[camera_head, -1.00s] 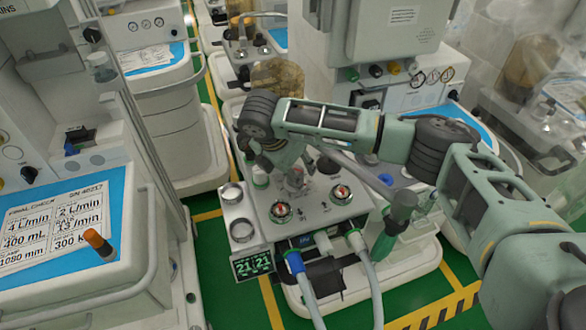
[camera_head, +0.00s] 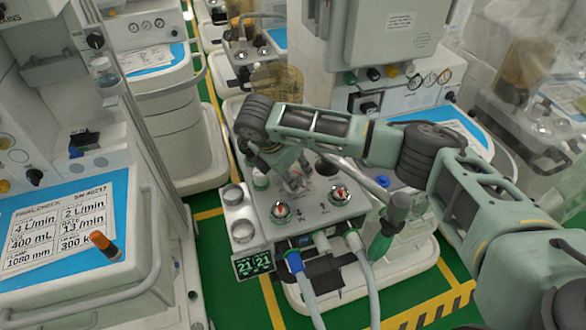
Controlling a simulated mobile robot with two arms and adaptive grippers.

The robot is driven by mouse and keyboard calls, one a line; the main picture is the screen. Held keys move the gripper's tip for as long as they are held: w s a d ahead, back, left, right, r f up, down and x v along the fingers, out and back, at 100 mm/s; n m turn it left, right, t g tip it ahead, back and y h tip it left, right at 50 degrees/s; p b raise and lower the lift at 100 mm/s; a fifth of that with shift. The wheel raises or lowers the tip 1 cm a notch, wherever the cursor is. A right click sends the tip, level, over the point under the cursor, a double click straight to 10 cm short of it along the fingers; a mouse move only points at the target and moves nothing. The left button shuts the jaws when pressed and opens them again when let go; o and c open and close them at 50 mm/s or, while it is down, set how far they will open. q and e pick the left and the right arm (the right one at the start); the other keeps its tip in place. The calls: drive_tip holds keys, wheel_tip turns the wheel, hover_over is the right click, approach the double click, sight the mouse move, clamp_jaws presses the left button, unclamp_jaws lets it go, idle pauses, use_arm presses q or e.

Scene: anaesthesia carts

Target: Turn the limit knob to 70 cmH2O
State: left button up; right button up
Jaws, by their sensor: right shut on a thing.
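My right arm comes in from the right and reaches across the anaesthesia cart in the middle. My right gripper (camera_head: 295,180) points down at the back of the cart's grey top panel (camera_head: 312,208). Its fingers are shut on a small knob there, which I take for the limit knob; fingers and wrist hide most of it, so its setting cannot be read. Two round gauges with red marks sit in front of it, the left gauge (camera_head: 280,212) and the right gauge (camera_head: 339,195). My left gripper is not in view.
A small display (camera_head: 253,264) reading 21 and 21 hangs at the panel's front left. Hoses, one with a blue end (camera_head: 295,261), leave the front. A green handle (camera_head: 397,210) stands at the right. Another cart with a check sheet (camera_head: 62,220) is at the left.

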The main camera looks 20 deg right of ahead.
drive_tip(key=shift+w+r, duration=0.1)
drive_tip(key=shift+w, duration=0.05)
drive_tip(key=o, duration=1.1)
drive_tip(key=v, duration=1.2)
drive_tip(key=shift+a, duration=0.1)
drive_tip(key=shift+f, duration=0.2)
